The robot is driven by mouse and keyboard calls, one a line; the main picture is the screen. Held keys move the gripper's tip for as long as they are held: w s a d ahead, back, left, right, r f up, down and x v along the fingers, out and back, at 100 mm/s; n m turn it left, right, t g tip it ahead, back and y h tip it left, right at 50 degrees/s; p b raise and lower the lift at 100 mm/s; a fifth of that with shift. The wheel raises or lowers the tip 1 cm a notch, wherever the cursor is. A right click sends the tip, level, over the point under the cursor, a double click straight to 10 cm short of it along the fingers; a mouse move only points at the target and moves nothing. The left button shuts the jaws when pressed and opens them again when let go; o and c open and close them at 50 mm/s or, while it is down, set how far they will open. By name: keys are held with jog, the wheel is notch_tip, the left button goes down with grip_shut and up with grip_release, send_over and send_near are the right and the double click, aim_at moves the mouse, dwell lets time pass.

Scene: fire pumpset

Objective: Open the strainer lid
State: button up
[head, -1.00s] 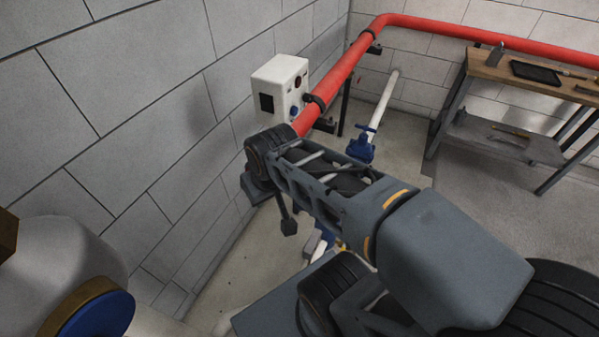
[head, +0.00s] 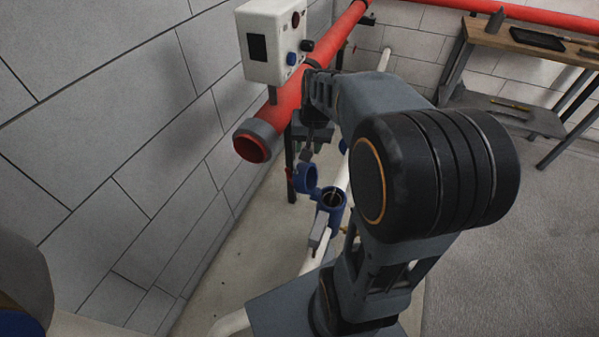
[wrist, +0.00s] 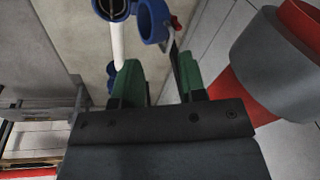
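The blue strainer body (head: 331,200) stands low on the white pipe in the head view, its round top opening uncovered. Its blue lid (head: 306,179) stands tilted at the left of the body, swung off the opening. In the wrist view the body (wrist: 113,6) is cut by the top edge and the lid (wrist: 154,20) is beside it. A grey handle with a red tip (wrist: 174,24) runs from the lid towards my right fingertip. My gripper (wrist: 158,78) has its green fingers apart. In the head view my gripper (head: 308,145) is just above the lid, partly hidden by my arm.
A large red pipe (head: 290,105) with an open grey-rimmed end is close to my gripper on the wall side. A white control box (head: 273,42) is above it. A workbench (head: 520,45) stands at the back right. The floor at right is clear.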

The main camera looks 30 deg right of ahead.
aim_at(297, 158)
jog(key=w+d+f+m+y+b, duration=0.1)
jog(key=w+d+f+m+b, duration=0.35)
jog(key=w, duration=0.45)
jog(key=shift+t, duration=0.3)
jog(key=b+x, duration=0.1)
jog(key=x, duration=0.4)
jog(key=b+x, duration=0.1)
jog(key=x, duration=0.5)
jog(key=shift+s+a+f, duration=0.15)
jog(key=shift+s+f, duration=0.05)
jog(key=shift+c, duration=0.5)
grip_shut()
